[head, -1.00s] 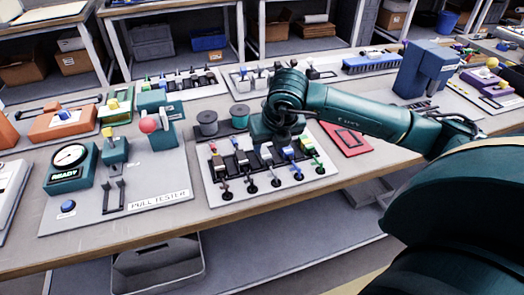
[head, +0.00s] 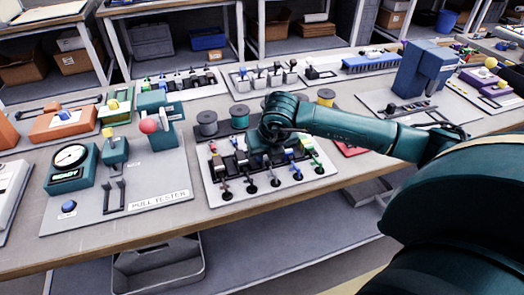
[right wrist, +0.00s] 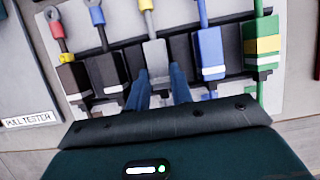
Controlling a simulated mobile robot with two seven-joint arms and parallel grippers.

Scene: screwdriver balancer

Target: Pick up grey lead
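In the head view my right gripper (head: 262,153) is over the middle of the lead rack (head: 222,200) and hides the grey lead's upper part. My left gripper is not in view.
A green and yellow lead (right wrist: 263,45) and a dark lead with a red terminal (right wrist: 72,75) stand in the same rack. The pull tester (head: 150,190) is to the left. Spools (head: 207,124) stand behind the rack. A red mat (head: 350,149) lies to the right.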

